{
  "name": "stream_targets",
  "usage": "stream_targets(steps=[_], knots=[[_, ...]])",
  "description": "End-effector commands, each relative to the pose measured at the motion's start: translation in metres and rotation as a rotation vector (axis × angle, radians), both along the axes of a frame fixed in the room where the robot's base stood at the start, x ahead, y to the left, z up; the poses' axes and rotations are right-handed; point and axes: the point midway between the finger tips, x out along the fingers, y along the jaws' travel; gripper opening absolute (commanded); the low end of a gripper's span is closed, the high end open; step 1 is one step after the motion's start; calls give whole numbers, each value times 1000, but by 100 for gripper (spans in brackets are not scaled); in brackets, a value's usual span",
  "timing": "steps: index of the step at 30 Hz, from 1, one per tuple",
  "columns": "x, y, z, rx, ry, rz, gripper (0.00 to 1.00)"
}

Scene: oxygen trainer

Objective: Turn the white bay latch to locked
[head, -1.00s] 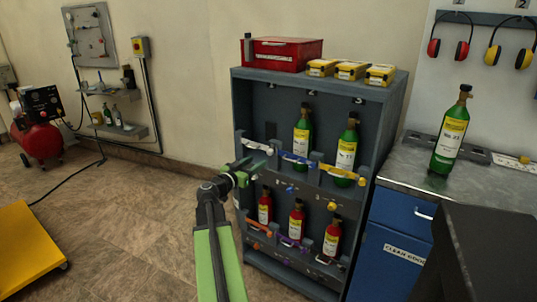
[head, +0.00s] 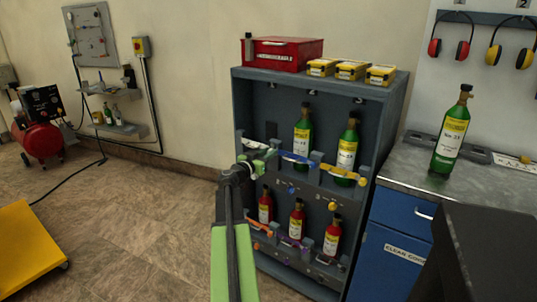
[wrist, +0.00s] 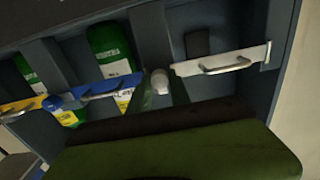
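The white bay latch is a white bar (head: 254,145) across the empty upper left bay of the grey rack; in the wrist view the bar (wrist: 215,62) carries a metal handle and lies right of my fingers. A round white knob (wrist: 160,80) shows between my two green fingertips in the wrist view. My gripper (head: 262,160) is at the front of this bay in the head view and hides the knob there. In the wrist view my gripper (wrist: 162,88) looks open, one finger on each side of the knob; contact cannot be told.
A blue bar (head: 299,160) and a yellow bar (head: 338,172) cross the adjoining bays, which hold green bottles. Red bottles (head: 297,219) stand in the lower row. The blue knob (wrist: 52,102) is left of my fingers. Open floor (head: 140,220) lies left of the rack.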

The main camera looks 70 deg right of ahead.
Motion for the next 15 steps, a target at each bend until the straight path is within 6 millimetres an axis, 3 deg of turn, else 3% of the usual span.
stream_targets(steps=[1, 4, 15], knots=[[-1, 0, 0, 0, 0, -1, 13], [-1, 0, 0, 0, 0, -2, 0], [-1, 0, 0, 6, 21, -3, 0]])
